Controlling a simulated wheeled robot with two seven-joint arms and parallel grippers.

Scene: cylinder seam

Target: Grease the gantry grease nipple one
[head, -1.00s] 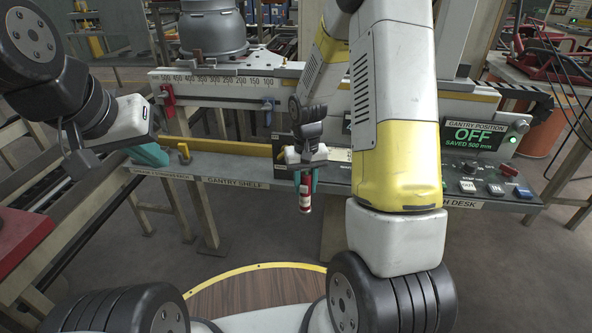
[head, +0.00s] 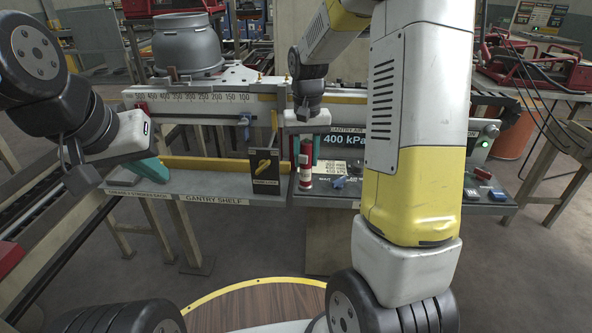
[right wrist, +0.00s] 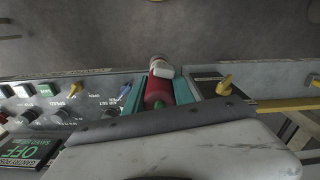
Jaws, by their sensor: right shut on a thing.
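My right gripper (head: 304,147) is shut on a red cylinder (head: 305,168) with pale ends, which looks like a grease tool. It hangs upright in front of the gantry desk, close to the black box with a yellow handle. In the right wrist view the red cylinder (right wrist: 159,88) sits between the teal fingers, its pale end pointing away. My left gripper (head: 148,172) is over the left end of the gantry shelf; its teal finger shows, but its opening is unclear. I cannot make out a grease nipple in either view.
The gantry shelf (head: 215,188) runs along the front. A black box with a yellow handle (head: 265,166) stands at its right end. The desk (head: 335,194) has knobs and a "400 kPa" display (head: 338,139). The scaled rail (head: 195,99) lies behind. My right arm hides part of the desk.

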